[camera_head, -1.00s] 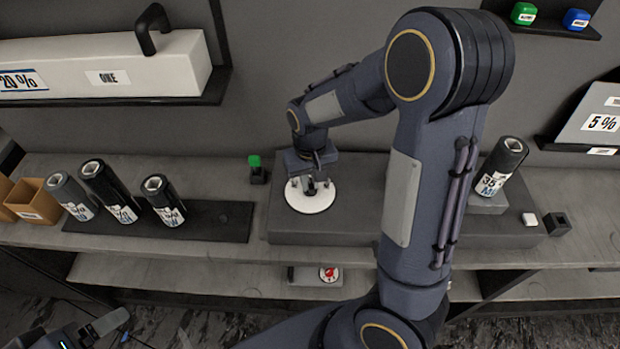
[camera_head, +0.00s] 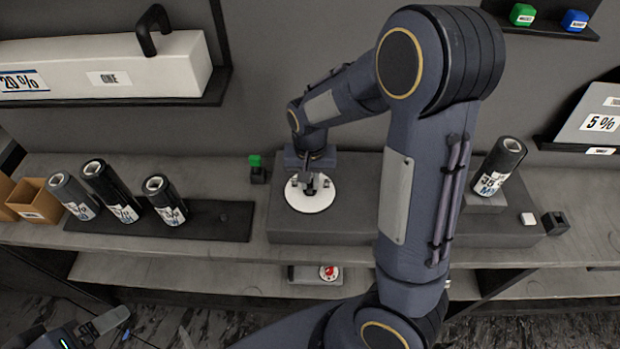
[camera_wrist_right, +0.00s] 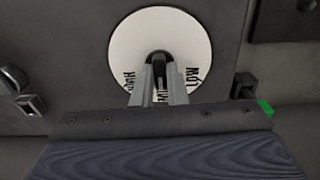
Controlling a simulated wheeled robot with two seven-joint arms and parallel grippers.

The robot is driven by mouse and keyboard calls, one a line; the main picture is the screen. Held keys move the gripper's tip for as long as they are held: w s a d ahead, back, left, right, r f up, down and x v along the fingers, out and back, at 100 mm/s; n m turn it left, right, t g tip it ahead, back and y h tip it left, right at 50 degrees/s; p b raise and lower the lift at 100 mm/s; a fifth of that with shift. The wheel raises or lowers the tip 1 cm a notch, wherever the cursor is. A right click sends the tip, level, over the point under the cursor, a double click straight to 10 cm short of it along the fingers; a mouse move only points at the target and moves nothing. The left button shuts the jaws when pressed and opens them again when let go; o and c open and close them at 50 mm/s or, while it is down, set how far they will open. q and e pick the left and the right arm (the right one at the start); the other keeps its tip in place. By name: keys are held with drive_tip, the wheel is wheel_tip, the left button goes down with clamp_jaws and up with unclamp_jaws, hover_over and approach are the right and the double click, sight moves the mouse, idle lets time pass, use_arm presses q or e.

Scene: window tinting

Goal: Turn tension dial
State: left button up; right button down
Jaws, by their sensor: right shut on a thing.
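The tension dial (camera_head: 312,204) is a round white disc with dark lettering and a black knob in the middle, on the dark raised block on the bench. It also shows in the right wrist view (camera_wrist_right: 190,40), with its lettering partly hidden by the fingers.
Several black rolls (camera_head: 112,190) stand tilted on a rack at left; another roll (camera_head: 497,167) stands at right. A small green-topped piece (camera_head: 256,168) is left of the dial block. My right arm covers the block's middle.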

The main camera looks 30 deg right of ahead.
drive_tip(key=c, duration=1.4)
unclamp_jaws()
drive_tip(key=shift+c, duration=0.2)
drive_tip(key=shift+r, duration=0.1)
wheel_tip(320, 180, up, 8)
drive_tip(key=shift+f, duration=0.15)
drive_tip(key=s+a+r+n+t+y, duration=0.2)
drive_tip(key=s, duration=0.6)
drive_tip(key=s+a+r+n+t+y, duration=0.1)
drive_tip(key=s+a+r+n+t, duration=0.1)
drive_tip(key=s, duration=0.7)
drive_tip(key=shift+s+r+n+t+y, duration=0.3)
drive_tip(key=shift+r+n+t+y, duration=0.1)
drive_tip(key=shift+r+t, duration=0.35)
